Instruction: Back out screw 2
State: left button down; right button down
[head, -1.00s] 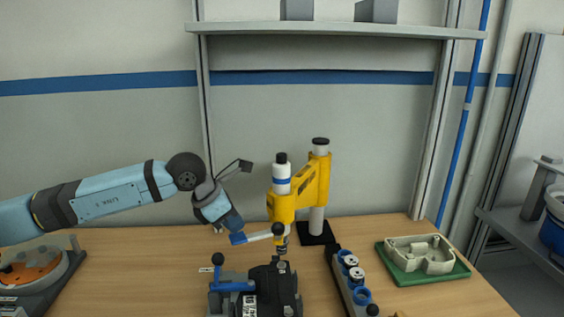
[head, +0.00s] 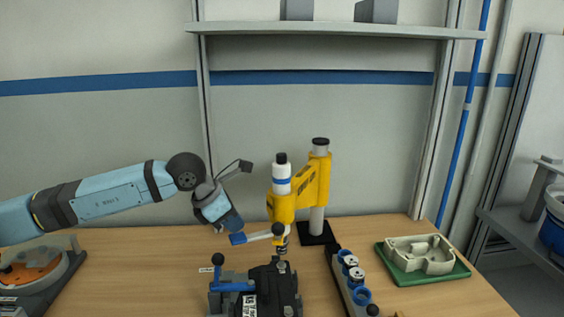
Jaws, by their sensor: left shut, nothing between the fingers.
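A yellow and white screwdriver on a stand (head: 281,208) is upright over the black fixture (head: 268,287). Its tip points down at the top of the fixture. Screw 2 cannot be told apart at this size. My right gripper is not in view.
A rack (head: 347,281) with blue and white round pieces is right of the fixture. A green tray (head: 430,276) holding a pale housing (head: 420,253) is farther right. A grey device with an orange disc (head: 33,274) is at the left. Bare table lies between.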

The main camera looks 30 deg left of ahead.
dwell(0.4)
pick_arm(q)
jog(key=shift+f+b, duration=0.7)
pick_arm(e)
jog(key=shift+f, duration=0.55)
